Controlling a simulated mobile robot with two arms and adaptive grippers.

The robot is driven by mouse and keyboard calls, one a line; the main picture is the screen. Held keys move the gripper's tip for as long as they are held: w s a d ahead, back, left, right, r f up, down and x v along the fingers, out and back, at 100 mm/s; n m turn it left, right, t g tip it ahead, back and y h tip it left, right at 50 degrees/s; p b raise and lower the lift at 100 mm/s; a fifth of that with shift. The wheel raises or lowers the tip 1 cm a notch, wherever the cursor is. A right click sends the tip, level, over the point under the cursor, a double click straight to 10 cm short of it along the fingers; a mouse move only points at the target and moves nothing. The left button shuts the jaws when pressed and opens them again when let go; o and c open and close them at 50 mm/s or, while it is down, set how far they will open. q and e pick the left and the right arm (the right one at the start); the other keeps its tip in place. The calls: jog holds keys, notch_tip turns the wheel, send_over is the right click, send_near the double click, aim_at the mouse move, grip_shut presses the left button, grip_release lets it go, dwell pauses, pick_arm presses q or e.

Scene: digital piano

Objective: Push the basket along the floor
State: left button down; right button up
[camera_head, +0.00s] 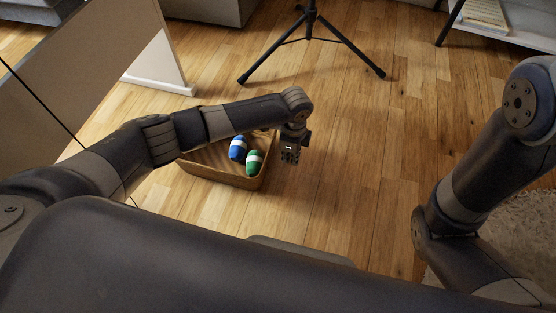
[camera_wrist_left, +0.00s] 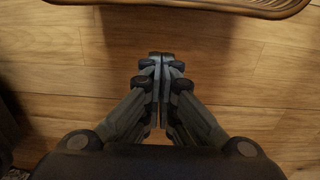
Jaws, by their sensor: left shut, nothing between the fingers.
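The basket (camera_head: 215,175) is a low brown tray-like container on the wooden floor, left of the middle in the head view. It holds a blue-and-white item (camera_head: 237,149) and a green-and-white item (camera_head: 254,163). My left forearm passes over its far side and hides part of it. My left gripper (camera_head: 290,157) is shut and empty, just right of the basket, pointing down. In the left wrist view the shut fingers (camera_wrist_left: 160,62) are over bare floor, and the basket's rim (camera_wrist_left: 240,9) shows at the top edge, apart from them. My right gripper is out of view.
A black tripod stand (camera_head: 311,40) stands beyond the basket. A panel with a white foot (camera_head: 160,80) is at the far left. A pale rug (camera_head: 520,235) lies at the right. Wooden floor (camera_head: 350,150) is clear right of the gripper.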

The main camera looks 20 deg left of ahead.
pick_arm(q)
jog(key=f+b, duration=0.1)
jog(key=f, duration=0.1)
jog(key=shift+a+f+b, duration=0.35)
jog(key=shift+a+f, duration=0.05)
jog(key=shift+a+r+b, duration=0.15)
jog(key=shift+a+b, duration=0.45)
jog(key=shift+a, duration=0.45)
jog(key=shift+a+r+b, duration=0.2)
jog(key=shift+a+b, duration=0.1)
jog(key=shift+a, duration=0.25)
